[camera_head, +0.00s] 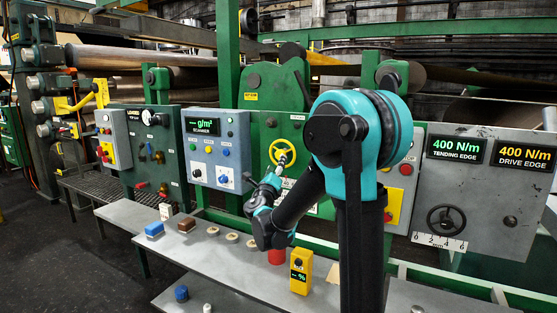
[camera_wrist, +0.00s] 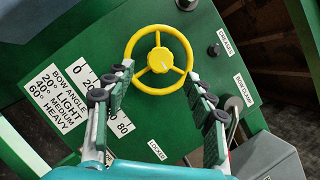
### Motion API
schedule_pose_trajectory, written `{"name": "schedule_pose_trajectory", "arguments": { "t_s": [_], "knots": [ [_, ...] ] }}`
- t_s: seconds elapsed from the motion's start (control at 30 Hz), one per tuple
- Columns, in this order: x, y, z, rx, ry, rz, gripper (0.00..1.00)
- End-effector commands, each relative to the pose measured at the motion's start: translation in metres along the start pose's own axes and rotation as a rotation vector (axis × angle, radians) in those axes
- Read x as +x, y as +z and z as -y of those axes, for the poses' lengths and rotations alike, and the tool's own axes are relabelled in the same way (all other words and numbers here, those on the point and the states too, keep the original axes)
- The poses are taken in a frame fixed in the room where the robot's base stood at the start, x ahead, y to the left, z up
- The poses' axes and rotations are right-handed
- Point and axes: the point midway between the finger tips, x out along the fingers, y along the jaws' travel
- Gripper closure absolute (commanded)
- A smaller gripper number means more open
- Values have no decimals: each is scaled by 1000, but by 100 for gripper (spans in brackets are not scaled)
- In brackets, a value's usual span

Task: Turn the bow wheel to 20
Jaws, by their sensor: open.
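A white scale plate (camera_wrist: 103,98) beside the wheel reads 0, 20, 60 and 80, with some figures hidden by a finger. A bow angle label (camera_wrist: 58,98) lists 20° light, 40° medium and 60° heavy, partly covered. My gripper (camera_wrist: 163,92) is open, its two padded fingers spread either side below the wheel. I cannot tell whether they touch its rim.
A black knob (camera_wrist: 213,51) and a lever with a round end (camera_wrist: 233,104) sit right of the wheel. A black handwheel (camera_head: 446,220) is at right.

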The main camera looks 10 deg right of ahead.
Motion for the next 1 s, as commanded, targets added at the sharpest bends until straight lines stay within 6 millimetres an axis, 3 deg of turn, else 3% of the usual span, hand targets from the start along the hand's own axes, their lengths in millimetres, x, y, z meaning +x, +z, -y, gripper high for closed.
{"name": "schedule_pose_trajectory", "arguments": {
  "t_s": [0.1, 0.3, 0.7, 1.0],
  "knots": [
    [22, 0, 0, 0, -1, -1, 45],
    [46, 0, 0, 0, 0, 0, 45],
    [53, 0, 0, 1, 0, 0, 45],
    [53, 0, 0, 1, 0, 0, 80]
  ]
}}
